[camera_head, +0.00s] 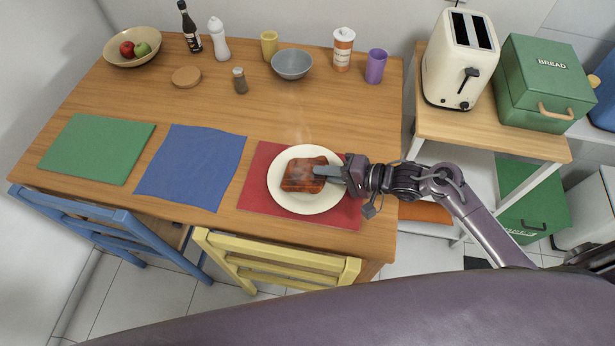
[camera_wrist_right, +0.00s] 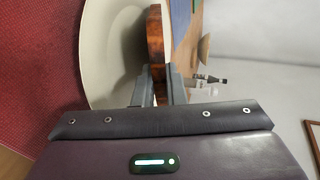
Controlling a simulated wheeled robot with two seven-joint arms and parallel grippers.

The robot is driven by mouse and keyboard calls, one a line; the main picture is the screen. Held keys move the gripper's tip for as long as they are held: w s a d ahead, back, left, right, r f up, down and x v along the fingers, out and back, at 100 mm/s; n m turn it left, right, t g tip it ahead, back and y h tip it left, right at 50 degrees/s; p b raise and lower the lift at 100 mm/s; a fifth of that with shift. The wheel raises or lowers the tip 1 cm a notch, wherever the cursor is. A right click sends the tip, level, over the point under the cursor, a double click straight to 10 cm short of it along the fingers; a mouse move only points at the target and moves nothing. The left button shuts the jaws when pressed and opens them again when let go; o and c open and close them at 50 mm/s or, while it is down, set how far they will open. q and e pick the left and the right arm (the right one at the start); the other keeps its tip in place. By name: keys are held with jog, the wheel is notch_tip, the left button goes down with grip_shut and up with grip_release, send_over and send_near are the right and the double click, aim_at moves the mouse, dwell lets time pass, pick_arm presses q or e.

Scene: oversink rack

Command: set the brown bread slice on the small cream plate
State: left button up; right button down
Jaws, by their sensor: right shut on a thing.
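The brown bread slice (camera_head: 302,174) lies flat over the middle of the small cream plate (camera_head: 305,207), with faint steam above it. The plate rests on the red placemat (camera_head: 258,190). My right gripper (camera_head: 328,173) reaches in from the right and is shut on the slice's right edge. In the right wrist view the slice (camera_wrist_right: 155,40) shows edge-on between the fingers (camera_wrist_right: 157,88), close to the plate (camera_wrist_right: 108,50). I cannot tell whether the slice touches the plate. My left gripper is not in view.
A blue placemat (camera_head: 192,165) and a green placemat (camera_head: 97,148) lie to the left. A grey bowl (camera_head: 292,65), purple cup (camera_head: 375,67) and bottles stand at the back. A toaster (camera_head: 460,60) and green bread box (camera_head: 545,83) stand on the side cart. Chairs line the front edge.

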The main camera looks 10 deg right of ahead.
jog(key=c, duration=1.6)
grip_release()
jog(key=shift+c, duration=0.2)
jog(key=shift+r, duration=0.1)
jog(key=shift+s+d+r+p, duration=0.2)
jog(key=shift+d+p, duration=0.1)
jog(key=shift+p, duration=0.2)
jog(key=p+v, duration=0.5)
jog(key=v, duration=0.1)
jog(key=shift+s+d+r, duration=0.1)
jog(key=shift+d+r, duration=0.05)
jog(key=shift+d, duration=0.15)
jog(key=shift+s+d, duration=0.2)
jog(key=shift+p, duration=0.3)
